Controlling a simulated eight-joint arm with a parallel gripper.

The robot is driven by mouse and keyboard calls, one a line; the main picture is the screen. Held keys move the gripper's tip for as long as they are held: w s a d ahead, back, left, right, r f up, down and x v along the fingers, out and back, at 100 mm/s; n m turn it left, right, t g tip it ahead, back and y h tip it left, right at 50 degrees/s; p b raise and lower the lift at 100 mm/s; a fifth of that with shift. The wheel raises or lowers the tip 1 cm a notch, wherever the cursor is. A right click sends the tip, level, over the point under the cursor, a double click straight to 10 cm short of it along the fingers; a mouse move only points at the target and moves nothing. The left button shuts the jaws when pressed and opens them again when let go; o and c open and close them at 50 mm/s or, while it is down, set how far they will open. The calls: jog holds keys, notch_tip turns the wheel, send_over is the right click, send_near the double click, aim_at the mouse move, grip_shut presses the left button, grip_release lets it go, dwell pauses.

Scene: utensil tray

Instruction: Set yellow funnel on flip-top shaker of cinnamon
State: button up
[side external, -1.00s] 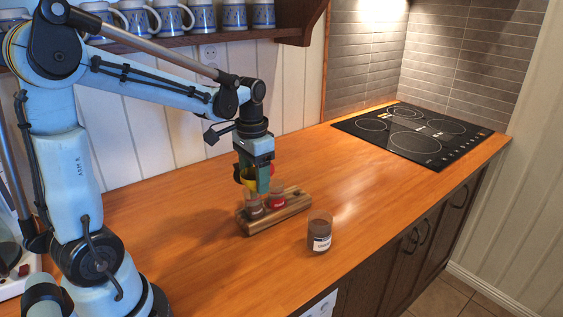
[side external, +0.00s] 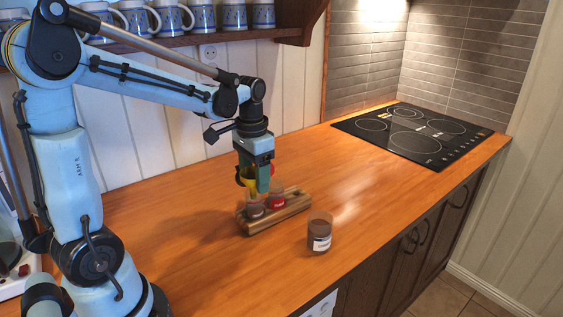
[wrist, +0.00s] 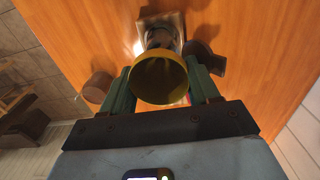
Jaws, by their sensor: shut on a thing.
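A yellow funnel (side external: 249,183) is held between the fingers of my gripper (side external: 255,181), its wide mouth upward. In the wrist view, its round yellow rim (wrist: 158,80) sits between the green fingers of my gripper (wrist: 161,88). The funnel is just above the left shaker (side external: 254,207) in the wooden rack; I cannot tell whether its spout touches the top. A second shaker (side external: 277,200) with a red label stands to the right in the rack. I cannot read which shaker holds cinnamon. The fingers partly hide the funnel.
The wooden rack (side external: 280,217) stands on the orange-brown counter (side external: 190,245). A brown-filled jar (side external: 319,234) with a white label stands alone in front of it, to the right. A black cooktop (side external: 410,133) is at the back right. The counter is clear between them.

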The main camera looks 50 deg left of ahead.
jog(key=shift+f, duration=0.7)
jog(key=o, duration=0.8)
jog(key=shift+o, duration=0.2)
notch_tip(320, 180, up, 11)
dwell(0.7)
